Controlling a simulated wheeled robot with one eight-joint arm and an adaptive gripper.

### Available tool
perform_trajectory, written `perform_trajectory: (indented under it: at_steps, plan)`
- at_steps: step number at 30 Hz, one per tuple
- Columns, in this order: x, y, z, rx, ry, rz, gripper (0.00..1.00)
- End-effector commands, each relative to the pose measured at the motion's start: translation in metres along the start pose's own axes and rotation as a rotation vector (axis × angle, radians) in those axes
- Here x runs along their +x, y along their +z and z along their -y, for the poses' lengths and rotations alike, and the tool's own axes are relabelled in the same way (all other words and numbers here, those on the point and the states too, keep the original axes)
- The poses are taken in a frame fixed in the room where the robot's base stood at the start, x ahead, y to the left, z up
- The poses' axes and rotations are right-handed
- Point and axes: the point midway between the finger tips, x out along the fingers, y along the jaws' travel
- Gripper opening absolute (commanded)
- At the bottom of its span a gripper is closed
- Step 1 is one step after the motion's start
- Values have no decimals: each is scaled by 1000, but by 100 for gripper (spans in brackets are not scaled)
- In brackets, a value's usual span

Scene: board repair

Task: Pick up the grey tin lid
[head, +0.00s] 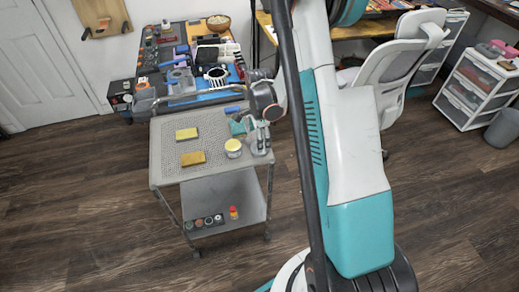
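My gripper (261,140) points down at the right edge of the grey cart's top shelf (166,158). Its fingers are small and dark here, and I cannot tell whether they are open or shut. A grey shape shows at the fingertips, but I cannot make out whether it is the tin lid or part of the gripper. Just left of the gripper stands a round tin (233,148) with a pale top and a yellow band. No separate grey lid can be clearly picked out.
Two yellow sponges (187,134) (193,158) lie on the cart's left half, and a teal cloth (238,128) lies behind the tin. Several small jars (205,221) stand on its lower shelf. A cluttered workbench (190,98) is behind, and a white chair (397,65) stands at right.

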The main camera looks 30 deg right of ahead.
Motion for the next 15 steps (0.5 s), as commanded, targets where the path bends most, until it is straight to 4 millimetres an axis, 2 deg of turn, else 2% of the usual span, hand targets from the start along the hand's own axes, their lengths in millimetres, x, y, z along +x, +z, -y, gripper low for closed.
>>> perform_trajectory:
  at_steps: [9,15]
  plan:
    - [42,-3,3,0,0,0,84]
    - [50,-3,2,0,0,0,84]
